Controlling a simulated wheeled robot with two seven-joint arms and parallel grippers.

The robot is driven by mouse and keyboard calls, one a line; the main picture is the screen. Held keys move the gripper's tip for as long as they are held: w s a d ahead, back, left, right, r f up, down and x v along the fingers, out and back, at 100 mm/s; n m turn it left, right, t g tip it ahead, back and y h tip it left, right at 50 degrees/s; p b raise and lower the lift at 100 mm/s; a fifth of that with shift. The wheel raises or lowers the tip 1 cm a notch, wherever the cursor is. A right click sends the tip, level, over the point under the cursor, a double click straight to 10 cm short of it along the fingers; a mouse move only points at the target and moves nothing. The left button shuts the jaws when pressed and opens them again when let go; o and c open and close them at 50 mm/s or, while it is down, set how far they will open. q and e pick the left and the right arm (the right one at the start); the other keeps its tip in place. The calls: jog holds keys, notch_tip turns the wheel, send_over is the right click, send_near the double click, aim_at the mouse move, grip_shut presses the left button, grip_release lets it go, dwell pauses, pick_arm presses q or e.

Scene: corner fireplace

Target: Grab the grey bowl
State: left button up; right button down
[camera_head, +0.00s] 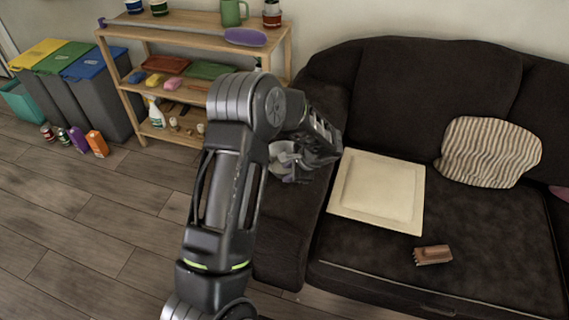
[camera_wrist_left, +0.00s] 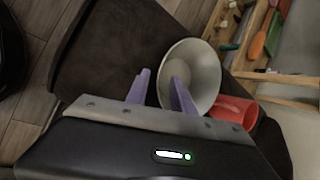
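The grey bowl (camera_wrist_left: 205,72) is pale and round, and its inside faces the left wrist camera. In the head view the bowl (camera_head: 279,149) shows partly behind my left gripper (camera_head: 290,174), by the sofa's left armrest. In the left wrist view my left gripper (camera_wrist_left: 158,88) has two purple fingers spread apart. One finger overlaps the bowl's inside and the other is outside its left edge, with the rim between them. A gap shows between the outer finger and the bowl. My right gripper is not in view.
A red mug (camera_wrist_left: 235,111) is close beside the bowl. A wooden shelf (camera_head: 190,95) stands behind the armrest.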

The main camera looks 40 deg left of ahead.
aim_at(285, 173)
pick_arm(q)
jog(key=x, duration=0.3)
jog(key=shift+w+a+f, duration=0.1)
jog(key=shift+f, duration=0.1)
jog(key=shift+c, duration=0.4)
grip_shut()
dwell(1.2)
